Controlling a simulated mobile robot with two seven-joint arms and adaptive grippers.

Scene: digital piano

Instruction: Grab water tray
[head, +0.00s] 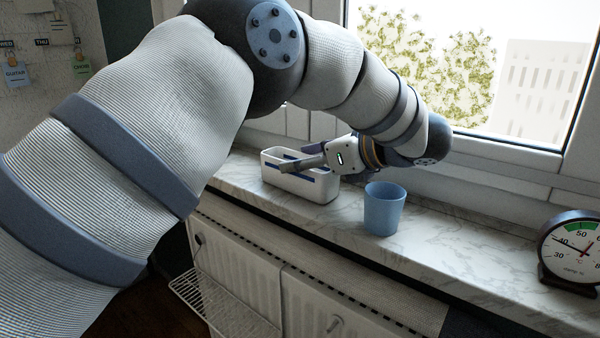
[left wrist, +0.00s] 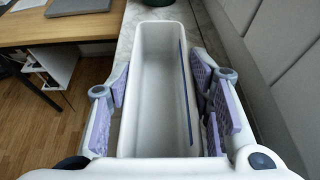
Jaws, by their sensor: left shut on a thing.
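The water tray (head: 328,187) is a long white open trough with a blue line inside, standing on the marble windowsill. In the left wrist view it (left wrist: 160,125) runs away from the camera, and its inside looks empty. My left gripper (head: 306,161) reaches over the tray from the right. In the left wrist view its purple-padded fingers (left wrist: 163,110) lie along both long sides of the tray, shut on it. The far finger is partly hidden in the head view. My right gripper is not in view.
A blue cup (head: 384,209) stands on the windowsill (head: 440,232) just right of the tray. A round dial gauge (head: 572,250) stands at the far right. The window (head: 470,75) is close behind.

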